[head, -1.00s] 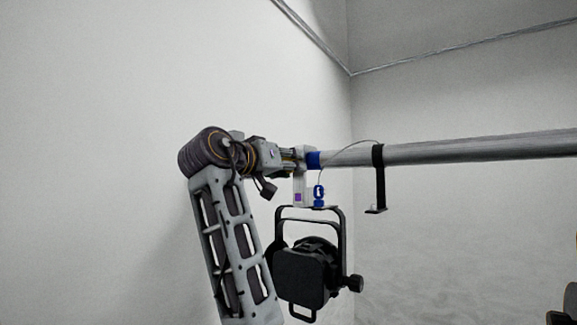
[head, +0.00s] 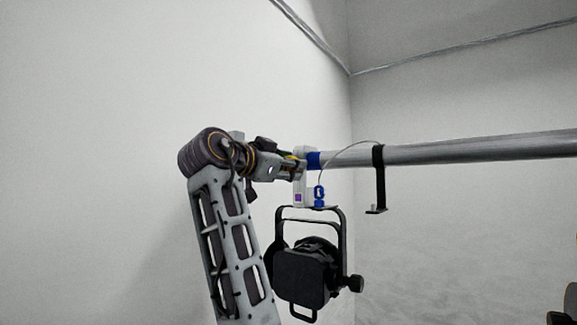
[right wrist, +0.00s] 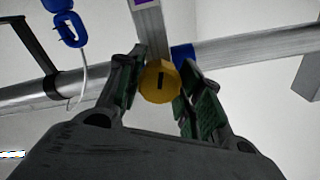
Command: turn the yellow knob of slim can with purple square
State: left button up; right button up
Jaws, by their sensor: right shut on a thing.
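The slim clamp with the purple square (head: 298,198) hangs on the grey pipe, left of the blue band, with the black par can (head: 303,275) below it. Its yellow knob (right wrist: 161,82) shows in the right wrist view, with a dark slot on its face. My right gripper (right wrist: 161,88) is shut on the knob, one finger on each side. In the head view my right gripper (head: 290,163) is at the clamp from the left, its fingertips mostly hidden. The purple square also shows at the top of the right wrist view (right wrist: 142,2). My left gripper is not in view.
The grey pipe (head: 480,150) runs right from the clamp. A blue safety hook (head: 319,195) with a thin cable hangs beside the clamp. A black strap bracket (head: 378,180) hangs farther right.

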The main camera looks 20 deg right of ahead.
jog(key=m, duration=0.5)
jog(key=shift+m, duration=0.4)
jog(key=m, duration=0.6)
jog(key=shift+w+r, duration=0.1)
jog(key=m, duration=0.5)
jog(key=shift+r+m, duration=0.1)
jog(key=shift+m, duration=0.3)
jog(key=m, duration=0.5)
jog(key=shift+m, duration=0.3)
